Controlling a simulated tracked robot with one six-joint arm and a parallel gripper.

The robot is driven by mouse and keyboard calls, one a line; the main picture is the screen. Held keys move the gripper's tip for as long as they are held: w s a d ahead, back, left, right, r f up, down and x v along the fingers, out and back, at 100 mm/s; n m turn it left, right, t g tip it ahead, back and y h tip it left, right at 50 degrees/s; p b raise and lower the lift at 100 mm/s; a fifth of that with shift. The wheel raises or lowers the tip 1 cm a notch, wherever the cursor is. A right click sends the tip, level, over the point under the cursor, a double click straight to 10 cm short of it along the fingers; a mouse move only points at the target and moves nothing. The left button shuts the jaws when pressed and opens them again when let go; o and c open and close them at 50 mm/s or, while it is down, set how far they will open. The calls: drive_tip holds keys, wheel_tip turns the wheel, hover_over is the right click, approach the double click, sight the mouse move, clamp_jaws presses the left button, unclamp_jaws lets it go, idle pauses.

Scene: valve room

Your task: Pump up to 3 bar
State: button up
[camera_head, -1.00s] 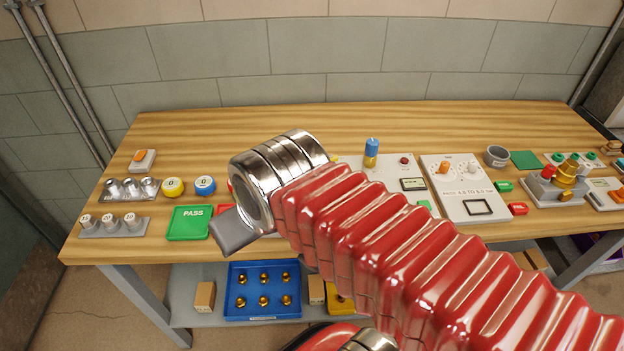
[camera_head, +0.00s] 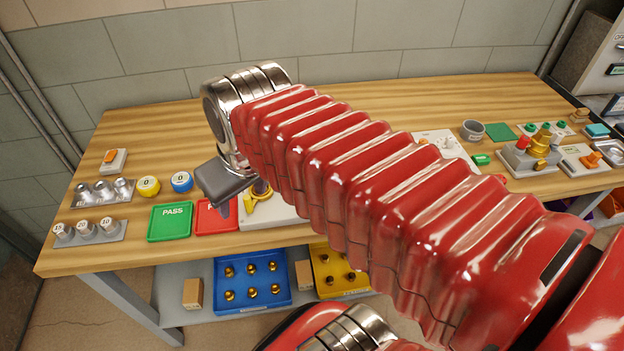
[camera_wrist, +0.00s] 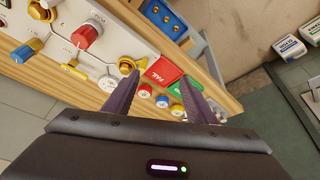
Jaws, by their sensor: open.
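My gripper (camera_wrist: 158,80) is open and empty, pointing down near the left end of a pale panel (camera_wrist: 130,40). In the head view my gripper (camera_head: 242,200) hangs beside a yellow fitting (camera_head: 258,207) on that panel. Round gauges with a 0 stand left of the panel, one yellow (camera_head: 148,186) and one blue (camera_head: 181,181). My arm hides most of the panel in the head view. I see no pressure reading.
A green PASS tray (camera_head: 170,222) and a red FAIL tray (camera_head: 216,217) lie on the wooden bench. Metal holders (camera_head: 103,197) stand left. Blue (camera_head: 252,282) and yellow (camera_head: 340,270) bins sit on the shelf below.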

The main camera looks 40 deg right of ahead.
drive_tip(key=w+d+r+m+g, duration=0.1)
drive_tip(key=d+g, duration=0.3)
drive_tip(key=d, duration=1.4)
drive_tip(key=shift+w+d+r+y, duration=0.3)
drive_tip(key=shift+w+d+r, duration=0.1)
drive_tip(key=shift+w, duration=0.05)
drive_tip(key=shift+f, duration=0.15)
wheel_tip(320, 180, down, 14)
drive_tip(key=shift+r, duration=0.2)
